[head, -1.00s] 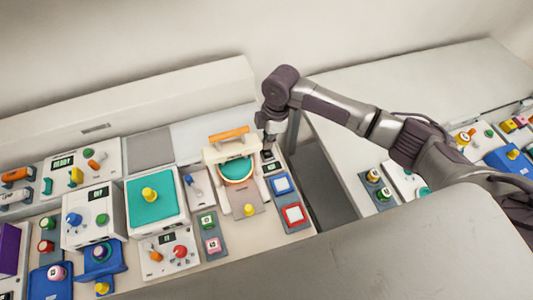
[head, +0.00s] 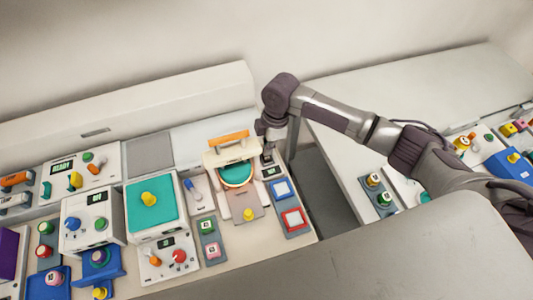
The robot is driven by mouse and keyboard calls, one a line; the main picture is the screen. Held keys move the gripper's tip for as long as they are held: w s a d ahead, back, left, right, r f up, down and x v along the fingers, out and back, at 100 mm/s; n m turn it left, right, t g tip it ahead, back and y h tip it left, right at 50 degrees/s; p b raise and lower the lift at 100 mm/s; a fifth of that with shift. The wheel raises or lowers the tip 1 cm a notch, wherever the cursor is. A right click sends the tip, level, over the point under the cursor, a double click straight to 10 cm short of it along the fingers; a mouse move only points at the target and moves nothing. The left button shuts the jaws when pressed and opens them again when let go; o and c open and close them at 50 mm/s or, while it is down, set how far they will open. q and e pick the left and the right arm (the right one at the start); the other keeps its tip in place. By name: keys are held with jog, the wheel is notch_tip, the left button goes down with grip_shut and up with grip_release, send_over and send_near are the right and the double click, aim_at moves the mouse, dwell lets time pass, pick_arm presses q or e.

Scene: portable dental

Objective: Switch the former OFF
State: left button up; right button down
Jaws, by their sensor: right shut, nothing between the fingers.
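The former (head: 216,160) stands at the right end of the near bench. It has a cream frame, an orange handle (head: 228,138) on top and a teal round sheet in the middle. A small panel with a dark display (head: 271,171) sits at its right side. A small dark switch (head: 267,158) shows above that display, partly hidden by my gripper; I cannot tell its position. My right gripper (head: 267,148) points down just above the switch, shut and empty. I cannot tell whether it touches. My left gripper is not in view.
A grey strip with a blue-framed button (head: 282,188) and a red-framed button (head: 294,219) lies right of the former. A white unit with a teal top (head: 150,215) stands left. A gap separates the benches. The right bench (head: 420,95) is largely clear at the back.

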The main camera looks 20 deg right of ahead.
aim_at(268, 158)
jog(key=shift+f+b, duration=0.7)
jog(key=shift+f, duration=0.7)
dwell(1.1)
jog(key=shift+r, duration=0.1)
notch_tip(268, 158, up, 7)
jog(key=p, duration=0.7)
dwell(0.4)
